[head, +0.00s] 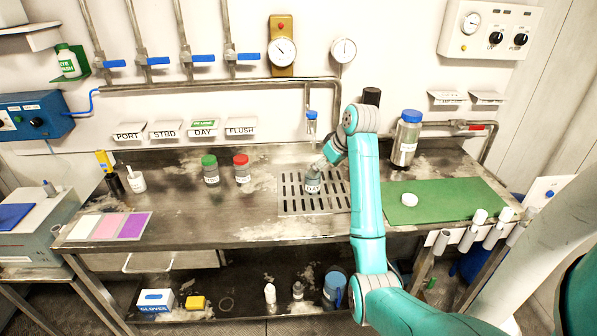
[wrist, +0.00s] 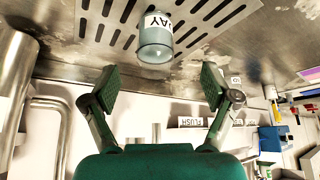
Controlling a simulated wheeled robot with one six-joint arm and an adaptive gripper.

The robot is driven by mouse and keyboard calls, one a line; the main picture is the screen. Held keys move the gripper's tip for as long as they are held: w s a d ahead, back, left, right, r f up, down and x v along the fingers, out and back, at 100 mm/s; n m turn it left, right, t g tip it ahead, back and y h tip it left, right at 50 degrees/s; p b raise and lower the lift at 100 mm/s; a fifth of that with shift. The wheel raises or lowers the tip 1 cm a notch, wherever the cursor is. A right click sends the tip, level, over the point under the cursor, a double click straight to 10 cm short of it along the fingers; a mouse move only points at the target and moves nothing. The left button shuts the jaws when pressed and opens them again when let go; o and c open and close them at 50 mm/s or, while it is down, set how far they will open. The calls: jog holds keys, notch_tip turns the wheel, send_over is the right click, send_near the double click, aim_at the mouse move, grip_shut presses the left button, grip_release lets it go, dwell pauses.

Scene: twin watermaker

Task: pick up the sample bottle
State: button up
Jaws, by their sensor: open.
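A small clear bottle (head: 313,184) with a white label reading "DAY" stands on the slotted drain grate (head: 291,207). It shows no lid. In the wrist view the bottle (wrist: 155,42) lies just beyond the fingertips, roughly centred between them, with its label upside down. My gripper (wrist: 160,87) is open and empty, its two padded fingers spread to either side. In the head view my gripper (head: 322,164) is just above and behind the bottle, partly hidden by my arm.
A green-capped bottle (head: 210,170) and a red-capped bottle (head: 242,169) stand left of the grate. A large blue-capped bottle (head: 405,140) stands right of my arm. A white cap (head: 409,199) lies on the green mat (head: 450,196). A blue-topped tap (head: 311,122) hangs above the grate.

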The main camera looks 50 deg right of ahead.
aim_at(313, 180)
jog(key=x, duration=0.5)
jog(key=shift+w+d, duration=0.2)
jog(key=shift+w, duration=0.25)
jog(key=shift+s+d+x, duration=0.1)
jog(key=shift+d+x, duration=0.05)
jog(key=shift+x, duration=1.25)
jog(key=shift+s+d+x, duration=0.1)
jog(key=shift+d+x, duration=0.05)
jog(key=shift+x, duration=1.25)
jog(key=shift+c, duration=0.2)
jog(key=c, duration=1.5)
jog(key=shift+o, duration=0.2)
jog(key=shift+r, duration=0.2)
